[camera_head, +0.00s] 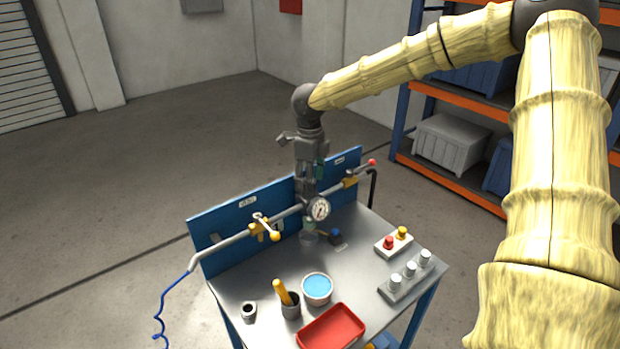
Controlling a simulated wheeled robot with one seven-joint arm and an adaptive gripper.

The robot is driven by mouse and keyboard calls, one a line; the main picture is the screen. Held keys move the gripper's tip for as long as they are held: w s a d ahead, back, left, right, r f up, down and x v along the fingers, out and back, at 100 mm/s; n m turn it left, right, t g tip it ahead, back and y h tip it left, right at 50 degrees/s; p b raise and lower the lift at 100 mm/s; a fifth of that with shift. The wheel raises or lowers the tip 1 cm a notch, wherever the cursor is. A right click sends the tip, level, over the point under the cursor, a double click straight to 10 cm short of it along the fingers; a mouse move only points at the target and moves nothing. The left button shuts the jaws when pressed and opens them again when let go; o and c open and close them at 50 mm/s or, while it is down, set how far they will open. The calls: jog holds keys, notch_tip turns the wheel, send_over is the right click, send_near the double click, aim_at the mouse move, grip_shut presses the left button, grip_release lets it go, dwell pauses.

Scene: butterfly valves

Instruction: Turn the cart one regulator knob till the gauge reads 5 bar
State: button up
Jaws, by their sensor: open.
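The cart (262,275) has a metal top and a blue back panel, with a grey pipe running along the panel. A round white gauge (319,209) sits mid-pipe; its dial is too small to read. The regulator's pale bowl (309,230) hangs below the pipe, beside the gauge. My gripper (306,192) points down over the regulator, just behind and left of the gauge. It is open, but its fingers are small and dark here. The regulator knob is not clearly visible between them, and I cannot tell whether they touch it.
A yellow-handled valve (265,228) is left on the pipe; another yellow valve (350,182) is right. The top holds a red tray (331,328), a blue-filled bowl (317,288), a dark cup (290,307) and a button box (393,243). Shelving (405,135) stands behind right.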

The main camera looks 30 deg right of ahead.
jog(key=shift+f, duration=0.5)
jog(key=c, duration=1)
jog(key=shift+c, duration=0.2)
